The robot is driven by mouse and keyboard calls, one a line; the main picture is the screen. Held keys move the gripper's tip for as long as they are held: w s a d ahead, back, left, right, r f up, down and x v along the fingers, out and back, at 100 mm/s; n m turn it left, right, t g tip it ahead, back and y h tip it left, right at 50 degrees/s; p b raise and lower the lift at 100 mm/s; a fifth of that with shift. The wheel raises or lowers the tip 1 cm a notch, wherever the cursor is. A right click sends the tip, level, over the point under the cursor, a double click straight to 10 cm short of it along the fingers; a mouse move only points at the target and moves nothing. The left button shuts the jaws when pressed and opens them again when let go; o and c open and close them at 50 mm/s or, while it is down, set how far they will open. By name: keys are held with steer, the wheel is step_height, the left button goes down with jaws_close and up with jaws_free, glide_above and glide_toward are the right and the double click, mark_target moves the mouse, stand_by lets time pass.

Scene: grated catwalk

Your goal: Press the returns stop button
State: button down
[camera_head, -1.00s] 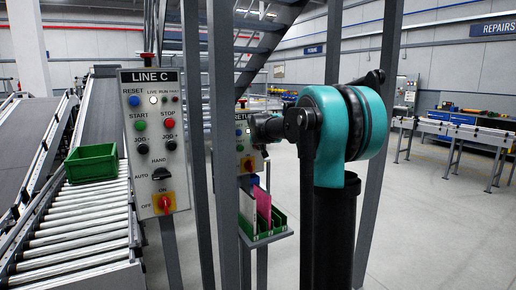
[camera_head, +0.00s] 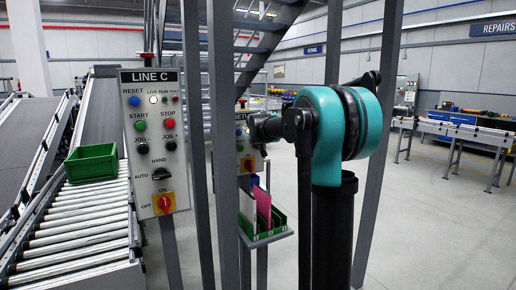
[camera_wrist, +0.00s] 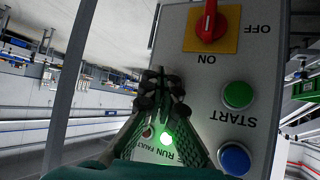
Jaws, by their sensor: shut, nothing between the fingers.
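The returns panel (camera_wrist: 205,80) fills the right of the wrist view, upside down. It has a red rotary switch (camera_wrist: 208,27) on a yellow plate, a green START button (camera_wrist: 237,95), a blue button (camera_wrist: 234,159) and a lit green lamp (camera_wrist: 166,139) beside the RUN label. My gripper (camera_wrist: 160,82) is shut and empty in front of the panel, left of START. No stop button shows there; the fingers cover that area, and I cannot tell whether they touch anything. In the head view the returns panel (camera_head: 240,145) is partly hidden behind a post and my arm.
A LINE C panel (camera_head: 152,140) with its own red STOP button (camera_head: 169,124) stands at left. Grey posts (camera_head: 222,140) rise between it and my arm. A holder (camera_head: 264,237) with folders hangs below the returns panel. Open floor (camera_head: 430,220) lies at right.

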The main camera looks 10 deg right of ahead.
steer(key=shift+w+a, duration=0.25)
steer(key=shift+w, duration=0.5)
stand_by(1.1)
steer(key=shift+s, duration=0.1)
steer(key=shift+s+d, duration=0.2)
steer(key=shift+s, duration=0.35)
steer(key=shift+s+d, duration=0.2)
steer(key=shift+s, duration=0.3)
steer(key=shift+s, duration=0.1)
steer(key=s, duration=0.1)
steer(key=s+d, duration=0.1)
steer(key=s, duration=0.2)
steer(key=shift+s+d, duration=0.25)
steer(key=shift+s, duration=0.05)
stand_by(0.4)
steer(key=s+a+f+g, duration=0.1)
steer(key=s+f+g, duration=0.1)
steer(key=s+f, duration=0.8)
steer(key=s+a+f+n+g+y, duration=0.1)
steer(key=s+f+g, duration=0.1)
steer(key=s+f, duration=0.9)
steer(key=s+a+f+n+g+y, duration=0.1)
steer(key=s+a+f+g, duration=0.1)
steer(key=s+f, duration=0.9)
steer(key=s, duration=1)
steer(key=shift+f, duration=0.25)
